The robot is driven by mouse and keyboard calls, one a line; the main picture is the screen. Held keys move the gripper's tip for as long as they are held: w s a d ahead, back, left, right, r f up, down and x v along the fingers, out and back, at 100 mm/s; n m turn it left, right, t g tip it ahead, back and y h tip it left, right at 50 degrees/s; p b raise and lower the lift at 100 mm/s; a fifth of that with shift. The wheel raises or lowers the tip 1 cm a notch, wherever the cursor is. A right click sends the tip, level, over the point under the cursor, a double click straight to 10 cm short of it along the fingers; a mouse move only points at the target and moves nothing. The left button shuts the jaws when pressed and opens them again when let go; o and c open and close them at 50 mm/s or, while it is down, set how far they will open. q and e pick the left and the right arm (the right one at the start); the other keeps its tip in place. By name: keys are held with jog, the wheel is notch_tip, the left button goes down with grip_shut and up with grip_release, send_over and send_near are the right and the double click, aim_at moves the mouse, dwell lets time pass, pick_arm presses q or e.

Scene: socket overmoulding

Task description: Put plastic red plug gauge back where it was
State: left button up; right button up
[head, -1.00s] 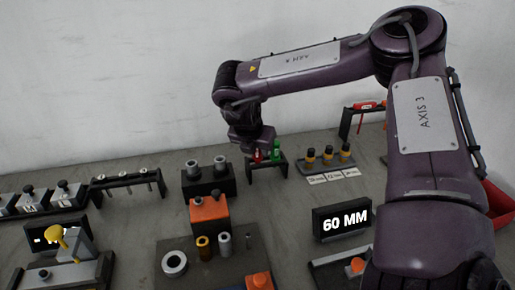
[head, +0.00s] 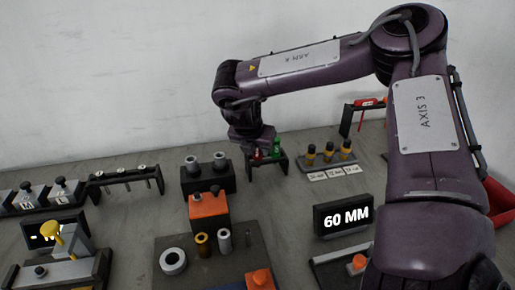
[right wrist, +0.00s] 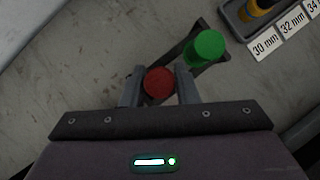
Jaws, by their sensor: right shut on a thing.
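The red plug gauge (right wrist: 159,83) is between the fingers of my right gripper (right wrist: 158,88) in the right wrist view, and the gripper is shut on it. In the head view the red gauge (head: 257,154) shows small, just under my right gripper (head: 254,148), at the left part of a small black rack (head: 284,164). The green plug gauge (head: 277,147) stands in the same rack beside it, and it also shows in the right wrist view (right wrist: 208,46). I cannot tell whether the red gauge is fully seated. My left gripper is not in view.
A black block with two grey cylinders (head: 208,180) stands left of the rack. Yellow-black gauges on a tray (head: 330,163) with size labels stand right. An orange block (head: 208,207) and a 60 MM display (head: 343,217) are nearer.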

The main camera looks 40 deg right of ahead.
jog(key=o, duration=0.7)
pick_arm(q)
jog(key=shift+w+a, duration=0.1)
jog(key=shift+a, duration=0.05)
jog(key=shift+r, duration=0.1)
pick_arm(e)
jog(key=shift+r, duration=0.1)
